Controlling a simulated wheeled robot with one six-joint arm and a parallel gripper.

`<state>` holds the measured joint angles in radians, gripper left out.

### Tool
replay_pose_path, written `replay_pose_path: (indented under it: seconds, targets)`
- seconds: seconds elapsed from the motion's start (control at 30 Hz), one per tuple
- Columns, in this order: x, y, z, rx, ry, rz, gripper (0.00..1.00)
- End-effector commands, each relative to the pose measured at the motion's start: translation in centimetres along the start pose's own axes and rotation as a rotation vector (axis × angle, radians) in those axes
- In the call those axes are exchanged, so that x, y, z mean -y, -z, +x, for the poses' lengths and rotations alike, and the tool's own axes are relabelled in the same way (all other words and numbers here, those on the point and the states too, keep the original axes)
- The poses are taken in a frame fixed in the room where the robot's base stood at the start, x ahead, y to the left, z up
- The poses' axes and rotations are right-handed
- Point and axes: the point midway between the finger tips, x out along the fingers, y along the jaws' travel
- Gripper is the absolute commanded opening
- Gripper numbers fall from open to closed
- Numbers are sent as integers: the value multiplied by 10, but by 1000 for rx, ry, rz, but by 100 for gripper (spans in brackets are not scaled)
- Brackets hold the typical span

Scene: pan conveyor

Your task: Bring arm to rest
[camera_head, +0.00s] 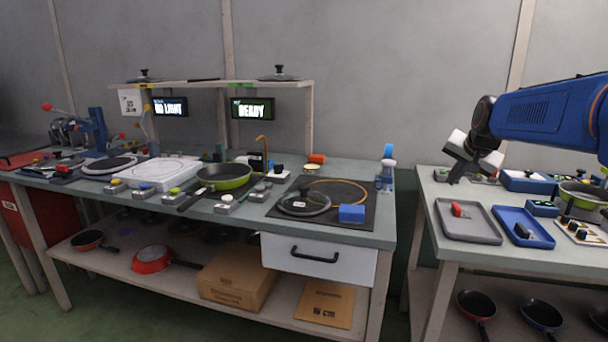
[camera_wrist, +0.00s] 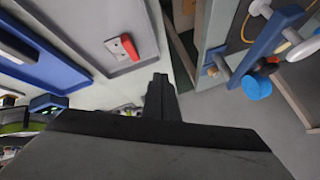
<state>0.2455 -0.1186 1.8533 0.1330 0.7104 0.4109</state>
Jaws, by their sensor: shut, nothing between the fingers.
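My arm (camera_head: 540,112) is blue and reaches in from the right edge of the head view. My gripper (camera_head: 456,180) hangs at its end, above the back left part of the right-hand table (camera_head: 450,255). It is shut and empty. In the wrist view the dark fingers (camera_wrist: 162,98) are together, pointing up in the picture. A grey tray (camera_head: 470,232) with a red and white item (camera_head: 459,210) in it lies in front of the gripper. The tray also shows in the wrist view (camera_wrist: 135,48). The gripper appears apart from it.
A blue tray (camera_head: 535,238) and a green pan (camera_head: 580,194) are farther right on that table. A gap separates it from the left bench (camera_head: 350,235), which holds a green pan (camera_head: 224,176), a glass lid (camera_head: 303,203) and a blue block (camera_head: 352,213).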

Motion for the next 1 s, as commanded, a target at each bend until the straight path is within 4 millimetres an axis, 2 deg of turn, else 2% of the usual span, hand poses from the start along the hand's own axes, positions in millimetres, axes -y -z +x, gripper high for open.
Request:
replay_pose_path:
  seconds: [0.03,0.2,0.5,0.8,1.0]
  targets:
    - [-2,-20,-12,12,0,-33,0]
    - [-16,-87,-43,62,-9,-145,0]
    - [-58,-204,-86,148,-21,-345,0]
    - [-118,-316,-113,232,-27,-546,0]
    - [-156,-374,-120,279,-30,-655,0]
